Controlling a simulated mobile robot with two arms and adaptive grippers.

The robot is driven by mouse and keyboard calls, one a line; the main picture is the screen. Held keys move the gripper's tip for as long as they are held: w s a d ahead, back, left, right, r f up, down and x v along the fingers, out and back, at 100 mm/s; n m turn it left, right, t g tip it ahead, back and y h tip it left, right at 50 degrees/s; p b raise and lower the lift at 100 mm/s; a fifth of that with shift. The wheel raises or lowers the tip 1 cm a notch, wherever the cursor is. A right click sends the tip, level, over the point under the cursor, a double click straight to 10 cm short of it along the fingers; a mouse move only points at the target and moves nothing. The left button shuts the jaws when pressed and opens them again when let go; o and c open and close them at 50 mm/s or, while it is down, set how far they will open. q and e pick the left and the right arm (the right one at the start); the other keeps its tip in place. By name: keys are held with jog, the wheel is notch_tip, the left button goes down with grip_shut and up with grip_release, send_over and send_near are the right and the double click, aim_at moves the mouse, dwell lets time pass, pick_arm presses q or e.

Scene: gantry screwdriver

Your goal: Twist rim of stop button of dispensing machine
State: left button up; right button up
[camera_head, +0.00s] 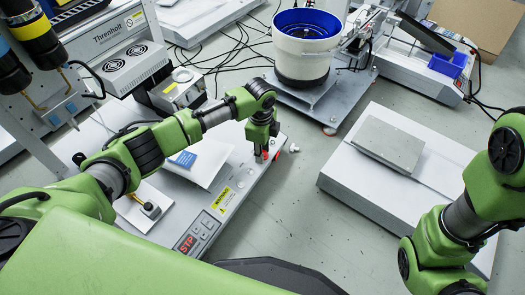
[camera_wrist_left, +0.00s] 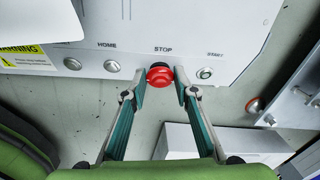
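The dispensing machine (camera_head: 238,188) stands at the centre left in the head view, and its pale panel fills the top of the left wrist view (camera_wrist_left: 215,32). The red stop button (camera_wrist_left: 159,75) sits under the printed word STOP, between the HOME and START buttons. My left gripper (camera_wrist_left: 161,84) is open, with one finger on each side of the stop button. The left finger is close to its rim; a small gap shows at the right finger. In the head view my left gripper (camera_head: 263,150) points down at the machine's far end and partly hides the button. My right gripper is out of view.
A white bucket (camera_head: 305,45) with a blue inside stands behind. A low white platform (camera_head: 410,190) with a grey plate lies to the right. Bare floor separates it from the machine.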

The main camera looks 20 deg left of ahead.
pick_arm(q)
jog(key=shift+c, duration=1.2)
